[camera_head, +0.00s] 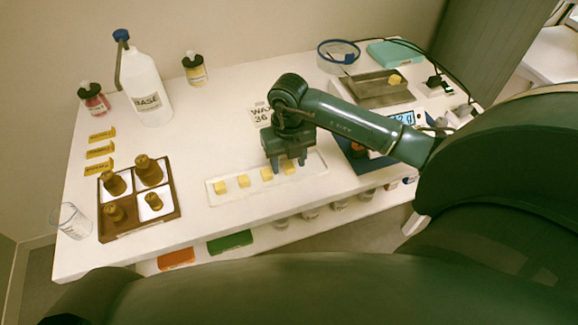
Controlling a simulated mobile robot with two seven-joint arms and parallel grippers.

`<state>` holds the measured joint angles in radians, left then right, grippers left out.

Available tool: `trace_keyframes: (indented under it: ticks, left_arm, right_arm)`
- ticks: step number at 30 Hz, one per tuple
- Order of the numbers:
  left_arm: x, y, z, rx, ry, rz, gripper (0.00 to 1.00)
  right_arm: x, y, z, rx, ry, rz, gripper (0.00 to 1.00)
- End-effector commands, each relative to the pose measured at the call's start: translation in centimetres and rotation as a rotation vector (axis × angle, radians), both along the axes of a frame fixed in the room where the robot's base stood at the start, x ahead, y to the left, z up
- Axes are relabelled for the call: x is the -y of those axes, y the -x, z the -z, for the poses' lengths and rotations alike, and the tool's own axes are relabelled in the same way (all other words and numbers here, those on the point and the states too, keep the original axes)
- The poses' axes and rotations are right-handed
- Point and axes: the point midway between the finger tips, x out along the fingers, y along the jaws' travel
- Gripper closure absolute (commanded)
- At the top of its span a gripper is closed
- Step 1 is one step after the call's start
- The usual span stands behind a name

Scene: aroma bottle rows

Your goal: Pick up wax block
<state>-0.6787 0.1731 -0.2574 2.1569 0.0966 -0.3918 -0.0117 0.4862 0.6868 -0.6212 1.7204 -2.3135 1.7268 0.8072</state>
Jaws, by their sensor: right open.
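Several small yellow wax blocks lie in a row on a white tray (240,202) at the middle front of the table: one at the left end (220,187), one beside it (243,181), another (266,174) and the rightmost one (289,168). My right gripper (288,168) points down over the right part of the tray. Its fingers are open, on either side of the rightmost block. I cannot tell whether they touch it. Another yellow block (395,79) sits on a dark pan at the back right. My left gripper is not in view.
A wooden tray with brown bottles (176,213) stands at the left, with a glass beaker (72,221) beside it. A white BASE bottle (146,87) stands at the back.

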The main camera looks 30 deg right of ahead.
Motion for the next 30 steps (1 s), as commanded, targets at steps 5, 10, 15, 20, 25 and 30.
trace_keyframes:
  ticks: [5,10,15,20,25,30]
  left_arm:
    - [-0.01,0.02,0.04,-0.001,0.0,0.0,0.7]
    - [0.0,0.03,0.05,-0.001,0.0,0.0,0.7]
    - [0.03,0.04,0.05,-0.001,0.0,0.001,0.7]
    - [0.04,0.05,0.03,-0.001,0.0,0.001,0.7]
    - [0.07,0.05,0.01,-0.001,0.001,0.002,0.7]
    - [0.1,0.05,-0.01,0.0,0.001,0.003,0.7]
  right_arm:
    - [-0.01,-0.02,0.02,0.001,0.0,0.0,0.52]
    - [-0.01,-0.02,0.0,0.001,0.0,0.0,0.64]
    - [-0.01,-0.02,-0.02,0.001,0.0,0.0,0.78]
    - [0.0,-0.02,-0.02,0.001,0.0,0.001,0.91]
    - [0.0,-0.02,-0.03,0.001,0.0,0.001,0.99]
    - [0.02,-0.04,-0.17,0.001,0.0,0.001,0.99]
